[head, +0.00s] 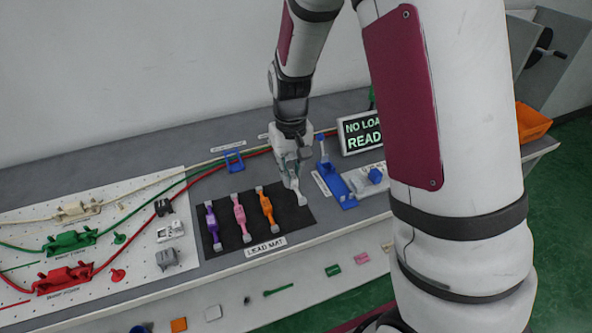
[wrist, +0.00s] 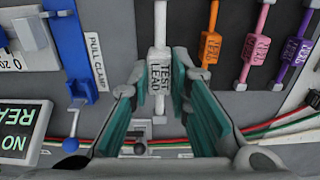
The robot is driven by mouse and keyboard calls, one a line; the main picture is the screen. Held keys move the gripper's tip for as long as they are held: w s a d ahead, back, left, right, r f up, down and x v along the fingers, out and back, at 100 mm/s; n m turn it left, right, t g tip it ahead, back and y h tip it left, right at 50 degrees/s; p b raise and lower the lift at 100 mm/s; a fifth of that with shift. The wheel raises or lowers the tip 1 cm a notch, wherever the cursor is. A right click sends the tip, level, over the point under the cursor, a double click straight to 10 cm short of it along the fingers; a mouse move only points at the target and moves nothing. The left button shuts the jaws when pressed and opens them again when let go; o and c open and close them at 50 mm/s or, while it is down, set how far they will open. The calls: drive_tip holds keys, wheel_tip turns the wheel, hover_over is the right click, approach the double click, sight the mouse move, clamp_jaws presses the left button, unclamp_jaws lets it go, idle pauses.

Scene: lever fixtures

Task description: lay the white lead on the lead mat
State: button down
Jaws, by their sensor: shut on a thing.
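The white lead (head: 297,192) has a block marked TEST LEAD in the wrist view (wrist: 160,78). My gripper (head: 288,165) is shut on it, with teal finger pads on both sides of the block in the wrist view (wrist: 166,82). The lead is over the right end of the black lead mat (head: 228,239); I cannot tell whether it touches the mat. A purple lead (head: 214,226), a pink lead (head: 239,217) and an orange lead (head: 267,210) lie side by side on the mat, left of the white one.
The blue pull clamp (head: 332,184) stands just right of the mat, with the display (head: 364,132) behind it. A pegboard (head: 120,225) with green and red fixtures is at the left. Cables run behind the mat. A blue frame (head: 234,161) stands behind it.

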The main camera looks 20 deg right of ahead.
sight(292, 175)
idle(0.4)
drive_tip(key=shift+f+b, duration=0.7)
drive_tip(key=shift+f, duration=0.85)
drive_tip(key=shift+f, duration=0.2)
drive_tip(key=shift+f, duration=0.35)
drive_tip(key=shift+f+b, duration=0.4)
drive_tip(key=shift+b, duration=0.05)
drive_tip(key=shift+f, duration=0.35)
drive_tip(key=shift+f+b, duration=0.4)
drive_tip(key=shift+f, duration=0.05)
idle(0.4)
drive_tip(key=shift+f, duration=0.3)
